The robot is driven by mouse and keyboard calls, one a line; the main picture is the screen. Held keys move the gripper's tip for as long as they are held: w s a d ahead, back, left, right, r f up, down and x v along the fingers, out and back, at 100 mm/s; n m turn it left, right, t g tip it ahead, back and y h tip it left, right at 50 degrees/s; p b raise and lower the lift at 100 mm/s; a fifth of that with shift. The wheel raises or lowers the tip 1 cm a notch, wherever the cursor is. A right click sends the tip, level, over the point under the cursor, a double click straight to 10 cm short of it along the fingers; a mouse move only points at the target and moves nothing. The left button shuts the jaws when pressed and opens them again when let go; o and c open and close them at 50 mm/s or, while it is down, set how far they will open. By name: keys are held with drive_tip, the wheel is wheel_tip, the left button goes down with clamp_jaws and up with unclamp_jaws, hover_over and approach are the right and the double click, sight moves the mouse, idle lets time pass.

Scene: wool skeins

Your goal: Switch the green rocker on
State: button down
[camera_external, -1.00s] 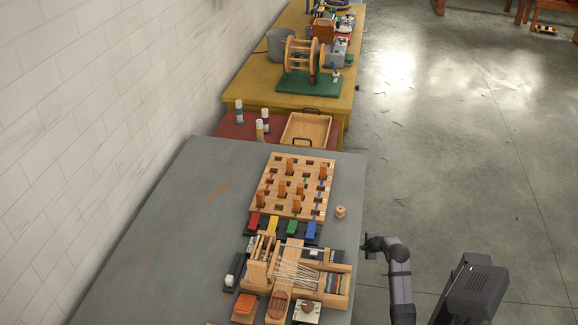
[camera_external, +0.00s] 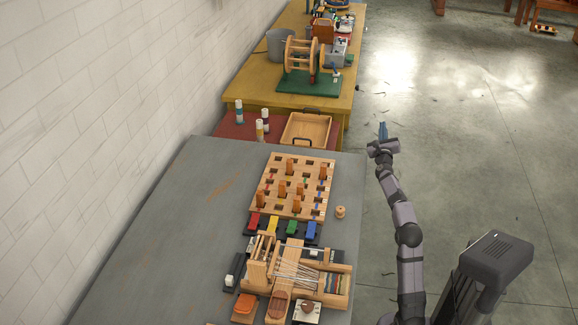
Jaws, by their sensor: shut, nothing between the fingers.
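The green rocker (camera_external: 292,227) sits in a row of coloured rockers on a dark base, between the yellow rocker (camera_external: 273,224) and the blue rocker (camera_external: 311,230). A red rocker (camera_external: 254,221) is at the left end. The tilt of the green rocker is too small to tell. My gripper (camera_external: 383,130) is shut and empty, beyond the grey table's right edge, right of the wooden tray. It is well apart from the rockers, farther back than they are.
A wooden pegboard (camera_external: 300,170) with upright pegs stands just behind the rockers. A small loom (camera_external: 300,270) stands in front of them. A wooden spool (camera_external: 340,212) is to the right. The left half of the grey table (camera_external: 170,240) is clear.

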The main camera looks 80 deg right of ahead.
drive_tip(key=w+a+r+n+t+y+p, duration=0.1)
drive_tip(key=w+a+r+n+t+p, duration=0.4)
drive_tip(key=w+r, duration=0.4)
drive_tip(key=w+a+r+n+t+y+p, duration=0.15)
drive_tip(key=w+a+r+n+t, duration=0.25)
drive_tip(key=w+a+r, duration=0.5)
drive_tip(key=w+a+r+n+t+y+p, duration=0.1)
drive_tip(key=w+a+n+t+y+p, duration=0.1)
drive_tip(key=w+a+n+y+p, duration=0.35)
drive_tip(key=w+a+r+n+t+y+p, duration=0.2)
drive_tip(key=w+a+n+p, duration=0.1)
drive_tip(key=w+n+p, duration=0.5)
drive_tip(key=w+a+f+n+g+y+p, duration=0.3)
drive_tip(key=w+a+f+n+y+p, duration=0.15)
drive_tip(key=a+n+p, duration=0.25)
drive_tip(key=w+a+f+n+g+y+p, duration=0.25)
drive_tip(key=a+f+n+y+p, duration=0.2)
drive_tip(key=a+n+p, duration=0.3)
drive_tip(key=s+a+f+n+g+y+p, duration=0.2)
drive_tip(key=s+a+n+g+y+p, duration=0.2)
drive_tip(key=s+a+n+g+p, duration=0.4)
drive_tip(key=s+a+n+p, duration=0.2)
drive_tip(key=a+n+p, duration=0.1)
drive_tip(key=a+p, duration=0.3)
drive_tip(key=shift+s+a+f+n, duration=0.15)
drive_tip(key=shift+s+a+n, duration=0.1)
drive_tip(key=shift+a+n, duration=0.25)
